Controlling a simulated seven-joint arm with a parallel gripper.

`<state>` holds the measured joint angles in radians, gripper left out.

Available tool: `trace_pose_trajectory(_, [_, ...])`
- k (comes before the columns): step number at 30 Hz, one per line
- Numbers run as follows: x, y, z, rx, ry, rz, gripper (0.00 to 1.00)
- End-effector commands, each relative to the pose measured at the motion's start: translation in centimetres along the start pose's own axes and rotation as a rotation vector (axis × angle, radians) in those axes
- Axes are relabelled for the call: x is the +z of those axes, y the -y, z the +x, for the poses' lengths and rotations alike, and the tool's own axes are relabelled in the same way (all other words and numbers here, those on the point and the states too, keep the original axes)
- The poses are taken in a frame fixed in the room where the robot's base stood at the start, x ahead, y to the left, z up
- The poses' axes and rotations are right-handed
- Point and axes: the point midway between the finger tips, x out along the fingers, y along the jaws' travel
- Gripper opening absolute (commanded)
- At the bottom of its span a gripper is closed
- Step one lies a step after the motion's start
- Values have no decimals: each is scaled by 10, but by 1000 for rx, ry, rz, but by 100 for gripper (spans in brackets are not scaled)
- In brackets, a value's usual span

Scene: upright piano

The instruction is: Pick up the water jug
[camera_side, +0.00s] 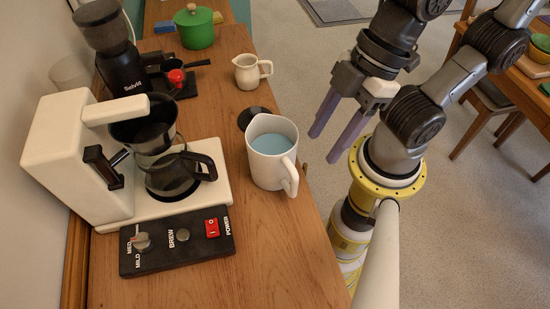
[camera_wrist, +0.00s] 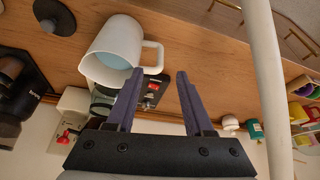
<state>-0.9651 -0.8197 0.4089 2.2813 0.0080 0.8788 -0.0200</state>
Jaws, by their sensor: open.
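The water jug (camera_side: 270,165) is white, with light blue water inside, and stands upright on the wooden top. Its handle points toward the front right in the side view. My gripper (camera_side: 324,148) hangs right of the jug, past the edge of the wooden top, with its two purple fingers apart and nothing between them. In the wrist view the jug (camera_wrist: 118,42) is at upper left, with its handle close to the left fingertip in the picture. My gripper (camera_wrist: 160,72) looks open and empty there too. I cannot tell the exact gap to the handle.
A coffee maker (camera_side: 62,150) with a glass carafe (camera_side: 170,175) stands left of the jug, above a black control panel (camera_side: 178,243). A small cream pitcher (camera_side: 247,73) and a black round lid (camera_side: 252,115) are behind the jug. The wood (camera_side: 285,245) in front is clear.

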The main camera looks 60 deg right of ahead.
Motion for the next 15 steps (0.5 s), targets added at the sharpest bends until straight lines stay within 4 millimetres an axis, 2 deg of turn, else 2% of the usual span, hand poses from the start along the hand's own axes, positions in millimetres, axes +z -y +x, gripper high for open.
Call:
trace_pose_trajectory(5, [1,2,18,-5,6,-11,52])
trace_pose_trajectory(12, [2,2,63,-4,7,-10,52])
trace_pose_trajectory(15, [1,2,76,-4,5,-9,52])
